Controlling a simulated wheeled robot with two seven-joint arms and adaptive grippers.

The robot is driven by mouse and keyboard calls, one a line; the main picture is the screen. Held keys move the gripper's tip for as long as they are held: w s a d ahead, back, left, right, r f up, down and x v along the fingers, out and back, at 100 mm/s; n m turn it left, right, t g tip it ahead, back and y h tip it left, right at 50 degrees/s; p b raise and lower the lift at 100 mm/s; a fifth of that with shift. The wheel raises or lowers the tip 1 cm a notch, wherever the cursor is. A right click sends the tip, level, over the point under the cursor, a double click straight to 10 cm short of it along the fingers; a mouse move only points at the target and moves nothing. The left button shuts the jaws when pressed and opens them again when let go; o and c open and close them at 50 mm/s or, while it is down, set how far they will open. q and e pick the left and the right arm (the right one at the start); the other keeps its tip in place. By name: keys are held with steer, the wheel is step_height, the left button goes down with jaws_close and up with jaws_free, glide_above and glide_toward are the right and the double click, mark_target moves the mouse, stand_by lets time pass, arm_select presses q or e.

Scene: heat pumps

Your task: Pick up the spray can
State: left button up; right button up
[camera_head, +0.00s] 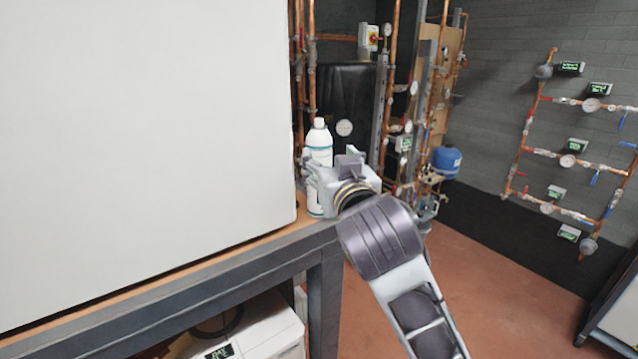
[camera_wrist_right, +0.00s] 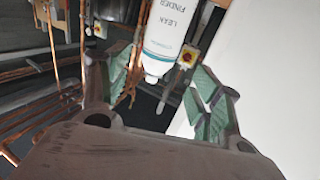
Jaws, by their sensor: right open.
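The spray can (camera_head: 319,142) is a white bottle with a white cap, standing upright on the bench near its right end, beside the large white panel. In the right wrist view its body (camera_wrist_right: 168,32) reads "LEAK FINDER" and appears upside down at the top centre. My right gripper (camera_head: 313,180) is at the can's lower half, with its fingers near the can's sides. In the right wrist view the right gripper (camera_wrist_right: 163,72) is open, with a finger on either side of the can and gaps visible. The can's base is partly hidden by the gripper. My left gripper is not in view.
The white panel (camera_head: 140,130) stands on the bench (camera_head: 225,262) close to the left of the can. Copper pipes and gauges stand behind. A white unit (camera_head: 255,335) is under the bench. Open red floor (camera_head: 510,255) lies to the right.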

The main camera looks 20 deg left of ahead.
mark_target(322, 148)
steer(key=shift+p+x, duration=0.4)
steer(key=shift+x, duration=1.85)
steer(key=shift+w, duration=0.1)
steer(key=shift+p+x, duration=0.7)
steer(key=shift+x, duration=0.6)
steer(key=shift+p+x, duration=0.3)
steer(key=shift+x, duration=0.85)
steer(key=shift+r, duration=0.1)
jaws_close()
